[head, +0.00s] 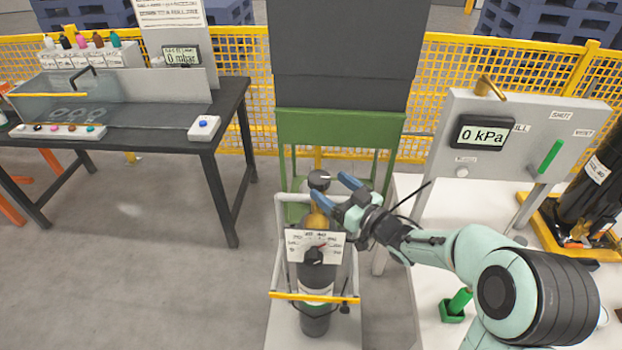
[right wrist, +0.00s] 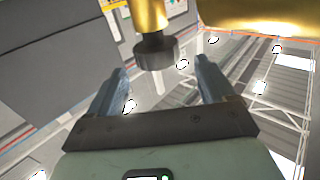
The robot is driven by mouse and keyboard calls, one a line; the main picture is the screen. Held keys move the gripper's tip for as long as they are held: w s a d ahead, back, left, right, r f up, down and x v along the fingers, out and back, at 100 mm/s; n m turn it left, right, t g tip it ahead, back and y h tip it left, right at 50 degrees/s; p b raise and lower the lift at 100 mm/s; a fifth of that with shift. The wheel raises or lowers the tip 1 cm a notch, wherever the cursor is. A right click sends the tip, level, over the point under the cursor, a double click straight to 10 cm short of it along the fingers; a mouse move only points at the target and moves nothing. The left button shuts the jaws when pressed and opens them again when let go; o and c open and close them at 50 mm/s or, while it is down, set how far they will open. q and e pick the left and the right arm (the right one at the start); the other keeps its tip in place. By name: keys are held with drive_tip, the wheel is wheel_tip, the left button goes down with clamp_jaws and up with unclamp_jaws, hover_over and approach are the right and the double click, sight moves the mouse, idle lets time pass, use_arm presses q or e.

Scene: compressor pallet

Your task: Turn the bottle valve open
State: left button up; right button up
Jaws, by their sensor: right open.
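The gas bottle (head: 317,283) stands upright in a white trolley frame, dark grey with a gold shoulder (head: 315,219). On its top is the bottle valve with a dark round handwheel (head: 319,180). In the right wrist view the handwheel (right wrist: 155,52) sits on a brass stem, and a gold surface (right wrist: 265,15) fills the upper right. My right gripper (head: 329,187) is open, reaching in from the right at the valve. In the right wrist view its two blue fingers (right wrist: 160,82) are apart, with the handwheel between their lines near the tips; contact is not visible. My left gripper is out of view.
A grey panel (head: 460,101) reading 0 kPa, with a green handle (head: 551,157), stands right. A dark workbench (head: 228,105) is left and a green stand (head: 340,131) behind.

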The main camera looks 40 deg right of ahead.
sight(312, 173)
drive_tip(key=shift+w+f, duration=0.1)
drive_tip(key=shift+f, duration=0.1)
drive_tip(key=w+p, duration=0.1)
drive_tip(key=w, duration=0.6)
drive_tip(key=shift+a+p, duration=0.2)
drive_tip(key=shift+p, duration=0.1)
drive_tip(key=c, duration=1)
